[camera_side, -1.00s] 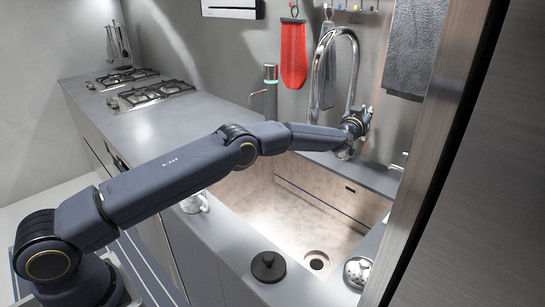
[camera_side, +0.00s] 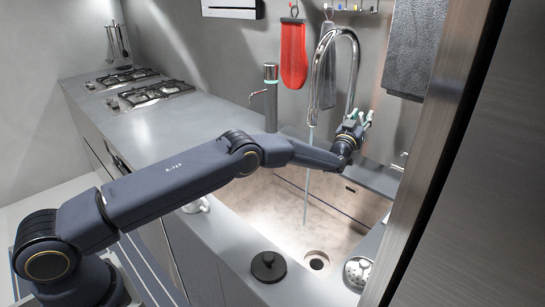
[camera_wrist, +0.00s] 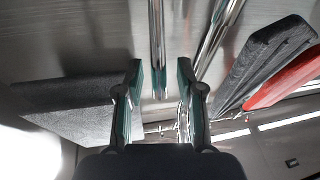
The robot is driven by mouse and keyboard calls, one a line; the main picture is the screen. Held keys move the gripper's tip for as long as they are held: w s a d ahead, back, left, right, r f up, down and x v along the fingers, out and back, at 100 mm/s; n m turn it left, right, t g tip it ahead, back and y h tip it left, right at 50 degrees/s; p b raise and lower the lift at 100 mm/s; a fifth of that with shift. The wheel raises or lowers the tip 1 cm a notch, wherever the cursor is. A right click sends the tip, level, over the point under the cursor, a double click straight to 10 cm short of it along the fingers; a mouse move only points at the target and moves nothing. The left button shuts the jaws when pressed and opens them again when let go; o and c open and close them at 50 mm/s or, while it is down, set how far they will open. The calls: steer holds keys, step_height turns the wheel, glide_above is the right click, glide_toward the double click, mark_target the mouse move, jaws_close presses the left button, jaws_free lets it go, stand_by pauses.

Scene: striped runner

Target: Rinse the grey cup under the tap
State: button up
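A pale grey cup (camera_side: 196,205) stands on the counter left of the sink, partly hidden behind my arm. The tap (camera_side: 354,60) is a tall chrome arch at the back of the sink. A thin stream of water (camera_side: 307,185) falls from its spout into the sink. My gripper (camera_side: 360,117) is beside the base of the tap, well away from the cup, with its fingers pointing up. In the wrist view my gripper (camera_wrist: 160,85) is open and empty, with a chrome tube (camera_wrist: 157,45) showing beyond the gap between the fingers. The cup is not in the wrist view.
The sink (camera_side: 345,225) is empty apart from its drain (camera_side: 317,261). A black lid (camera_side: 268,266) and a metal strainer (camera_side: 358,271) are at its front. A dispenser (camera_side: 270,90) stands left of the tap. A red mitt (camera_side: 294,55) and grey towels hang behind.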

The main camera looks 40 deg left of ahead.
steer(key=shift+s+d, duration=0.1)
steer(key=v, duration=1.1)
steer(key=shift+s, duration=0.4)
step_height(320, 180, up, 8)
steer(key=a+g+h, duration=0.1)
steer(key=g+h, duration=0.1)
steer(key=s+a+r+m+g+h, duration=0.2)
steer(key=s+r+g+h, duration=0.3)
steer(key=s, duration=0.6)
steer(key=s+a+f+g+y, duration=0.1)
steer(key=s+g, duration=0.1)
steer(key=s, duration=1)
steer(key=s+a+f+m+g+y, duration=0.1)
steer(key=s+a+g, duration=0.1)
steer(key=s, duration=1)
steer(key=s+a+f+g+y, duration=0.1)
steer(key=s+g, duration=0.3)
steer(key=s, duration=0.8)
steer(key=shift+a+f, duration=0.3)
steer(key=shift+a, duration=0.45)
